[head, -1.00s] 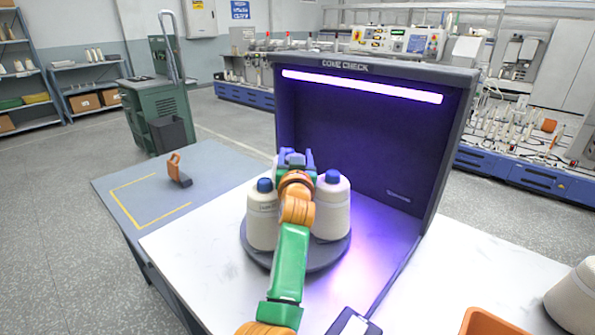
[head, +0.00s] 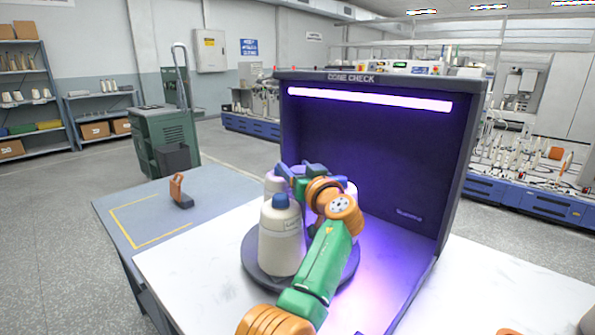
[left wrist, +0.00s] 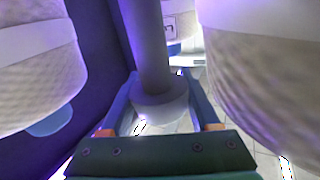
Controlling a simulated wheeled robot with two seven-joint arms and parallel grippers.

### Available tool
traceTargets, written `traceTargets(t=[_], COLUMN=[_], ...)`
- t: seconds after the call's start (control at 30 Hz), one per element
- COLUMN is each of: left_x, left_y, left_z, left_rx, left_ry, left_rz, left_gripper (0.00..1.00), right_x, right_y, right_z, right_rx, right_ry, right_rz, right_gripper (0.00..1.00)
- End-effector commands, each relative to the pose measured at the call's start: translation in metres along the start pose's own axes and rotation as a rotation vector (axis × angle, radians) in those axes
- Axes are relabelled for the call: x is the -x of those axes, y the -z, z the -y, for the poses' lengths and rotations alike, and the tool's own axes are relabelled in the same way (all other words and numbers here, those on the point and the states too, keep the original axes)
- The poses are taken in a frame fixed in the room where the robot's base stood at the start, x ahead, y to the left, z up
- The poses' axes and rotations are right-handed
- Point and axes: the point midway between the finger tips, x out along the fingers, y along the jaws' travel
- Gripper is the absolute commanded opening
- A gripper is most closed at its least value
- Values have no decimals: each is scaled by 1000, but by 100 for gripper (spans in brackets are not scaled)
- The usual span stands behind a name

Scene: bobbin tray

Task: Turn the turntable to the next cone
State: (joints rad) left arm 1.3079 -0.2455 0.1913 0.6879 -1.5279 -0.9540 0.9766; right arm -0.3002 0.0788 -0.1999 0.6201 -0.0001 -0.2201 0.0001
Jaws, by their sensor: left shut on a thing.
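The dark round turntable (head: 258,277) stands on the white table in front of the lit booth. A cream cone with a blue tip (head: 282,245) stands at its front left. Another cone (head: 272,186) stands behind that, and one more (head: 351,190) is mostly hidden by my arm. My left gripper (head: 299,172) is over the turntable's middle, among the cones. In the left wrist view my left gripper (left wrist: 160,97) has its fingers on either side of a grey upright post (left wrist: 151,45), shut on it, with a cone close on each side. My right gripper is out of view.
The dark booth (head: 395,150) with a violet light bar (head: 370,100) closes off the back and right. An orange-handled tool (head: 179,190) lies on the grey table at the left. The white table is clear left of the turntable.

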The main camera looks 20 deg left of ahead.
Motion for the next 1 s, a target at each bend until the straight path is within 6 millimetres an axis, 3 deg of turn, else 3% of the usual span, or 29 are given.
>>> traceTargets(t=[0.63,0.67,0.7,0.77,1.0], left_x=[0,0,0,0,0], left_y=[0,0,0,0,0], left_z=[1,1,1,1,1], left_rx=[-5,-5,-5,-4,-2], left_ry=[23,23,23,23,22], left_rz=[2,2,2,2,2], left_gripper=[0,70,81,92,92], right_x=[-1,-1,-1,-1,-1], right_y=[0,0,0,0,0], right_z=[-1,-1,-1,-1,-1], right_rx=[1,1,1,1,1], right_ry=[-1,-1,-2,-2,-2], right_rz=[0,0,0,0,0], right_gripper=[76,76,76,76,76])
